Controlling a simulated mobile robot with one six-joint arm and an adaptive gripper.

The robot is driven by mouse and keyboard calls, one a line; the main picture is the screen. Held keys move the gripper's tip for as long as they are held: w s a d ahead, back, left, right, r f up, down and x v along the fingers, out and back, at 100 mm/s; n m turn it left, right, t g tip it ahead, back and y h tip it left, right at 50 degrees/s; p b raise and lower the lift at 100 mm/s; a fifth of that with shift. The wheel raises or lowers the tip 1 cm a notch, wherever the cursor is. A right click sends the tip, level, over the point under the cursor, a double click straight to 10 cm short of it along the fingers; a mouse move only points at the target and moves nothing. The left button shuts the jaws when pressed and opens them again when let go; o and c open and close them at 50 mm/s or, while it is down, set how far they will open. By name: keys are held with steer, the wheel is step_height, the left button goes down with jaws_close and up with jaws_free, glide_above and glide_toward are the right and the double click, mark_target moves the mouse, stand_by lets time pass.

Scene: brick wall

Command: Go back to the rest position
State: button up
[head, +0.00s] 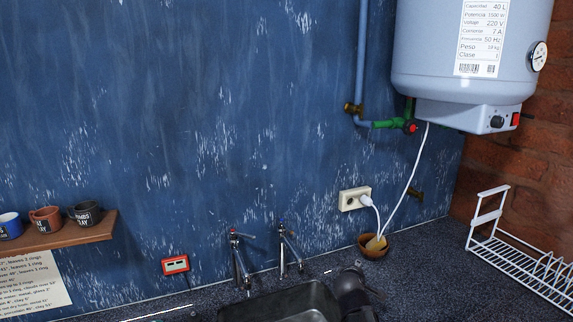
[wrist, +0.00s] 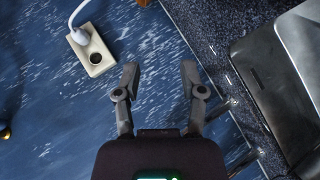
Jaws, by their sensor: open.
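My gripper (wrist: 159,70) is open in the wrist view, with its two dark fingers apart and nothing between them. The blue wall and the dark speckled counter show behind the fingers. In the head view a dark part of my arm shows at the lower edge, at the right side of the sink (head: 285,304). The fingertips cannot be made out there.
A white socket (head: 355,199) with a plugged cable is on the wall. Two taps (head: 240,262) stand behind the sink. A small bowl (head: 372,248) and a white dish rack (head: 520,262) are on the counter. A water heater (head: 430,75) hangs upper right; a shelf with mugs (head: 80,235) is left.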

steer(key=s+a+f+m+g+y, duration=0.1)
steer(key=s+f+m+g, duration=0.2)
steer(key=s, duration=0.3)
steer(key=s+a+f+m+g+y, duration=0.1)
steer(key=s+f+m+g+y, duration=0.1)
steer(key=s+f+m+g, duration=0.1)
steer(key=s+a+f+m+g+y, duration=0.1)
steer(key=s+f+m+g, duration=0.3)
steer(key=s, duration=0.6)
steer(key=shift+a+f+m+g, duration=0.1)
steer(key=shift+a+m+g, duration=0.25)
steer(key=shift+g, duration=0.55)
